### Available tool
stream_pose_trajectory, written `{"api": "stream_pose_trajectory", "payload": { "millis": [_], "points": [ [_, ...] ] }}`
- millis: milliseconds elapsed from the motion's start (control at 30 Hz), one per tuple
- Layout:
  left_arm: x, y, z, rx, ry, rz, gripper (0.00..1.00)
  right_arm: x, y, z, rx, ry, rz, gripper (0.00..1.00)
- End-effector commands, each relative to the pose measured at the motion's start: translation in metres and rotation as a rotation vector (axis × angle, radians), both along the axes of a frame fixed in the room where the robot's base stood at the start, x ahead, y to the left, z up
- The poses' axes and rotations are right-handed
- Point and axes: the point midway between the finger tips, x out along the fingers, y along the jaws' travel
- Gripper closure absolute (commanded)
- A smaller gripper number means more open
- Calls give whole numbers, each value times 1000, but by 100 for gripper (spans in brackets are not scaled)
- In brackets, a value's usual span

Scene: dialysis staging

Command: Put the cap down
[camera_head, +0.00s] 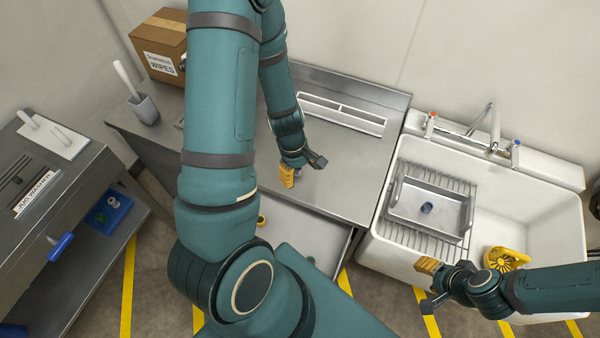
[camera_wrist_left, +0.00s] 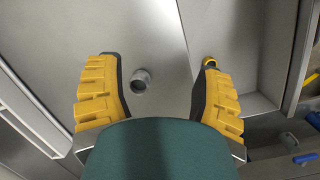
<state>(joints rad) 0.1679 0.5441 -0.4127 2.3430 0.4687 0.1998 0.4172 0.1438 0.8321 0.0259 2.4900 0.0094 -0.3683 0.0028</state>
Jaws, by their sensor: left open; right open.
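In the left wrist view, a small grey round piece with a dark hollow (camera_wrist_left: 140,80), which looks like a cap, rests on the steel counter (camera_wrist_left: 105,25). It is between my left gripper's fingers (camera_wrist_left: 160,95), nearer the left finger, and neither finger appears to touch it. My left gripper (camera_head: 303,168) is open over the counter (camera_head: 345,175) in the head view, where I cannot make out the grey piece. My right gripper (camera_head: 428,285) is open and empty at the sink's front edge. A small dark blue round thing (camera_head: 427,207) lies in a steel tray; I cannot tell what it is.
The white sink (camera_head: 545,215) holds a wire rack, the steel tray (camera_head: 405,187) and a yellow slotted object (camera_head: 505,259). A yellow ring (camera_head: 261,220) lies in an open drawer below the counter. A wipes box (camera_head: 160,45) and grey holder (camera_head: 145,108) stand at the back left.

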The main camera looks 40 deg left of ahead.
Motion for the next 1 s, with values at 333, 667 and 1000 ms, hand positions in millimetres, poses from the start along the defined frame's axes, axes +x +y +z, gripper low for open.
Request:
{"api": "stream_pose_trajectory", "payload": {
  "millis": [333, 667, 1000],
  "points": [
    [-2, 83, 52, -222, 24, 766, 33, 0, 1, -17, -3, 1, -1, 53],
    [9, 68, 2, -230, 28, 780, 33, 0, 2, -45, -8, 2, -1, 53],
    [18, 58, -26, -227, 24, 778, 33, -3, 2, -56, -7, 11, 6, 53]
  ]
}}
